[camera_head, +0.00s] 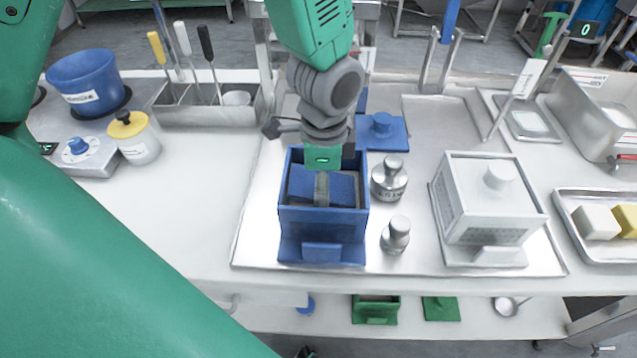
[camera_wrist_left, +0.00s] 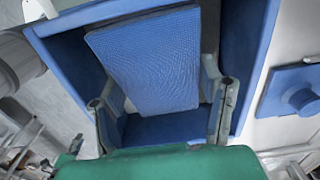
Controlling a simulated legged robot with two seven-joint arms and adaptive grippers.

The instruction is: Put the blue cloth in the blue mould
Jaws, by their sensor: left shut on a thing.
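The blue mould (camera_head: 322,222) is an open box on the metal tray, front centre in the head view. Its blue wall (camera_wrist_left: 256,50) frames the left wrist view. The blue cloth (camera_wrist_left: 150,60), a flat textured rectangle, is within the mould's walls; it also shows in the head view (camera_head: 342,187). My left gripper (camera_head: 321,190) reaches down into the mould from above. Its two fingers (camera_wrist_left: 165,85) are on opposite sides of the cloth, shut on it. I cannot tell whether the cloth touches the mould's floor. My right gripper is not in view.
A blue lid (camera_head: 385,132) with a knob lies behind the mould. Two metal weights (camera_head: 389,182) stand close to its right, then a white lidded mould (camera_head: 488,205). The counter left of the metal tray (camera_head: 405,258) is clear.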

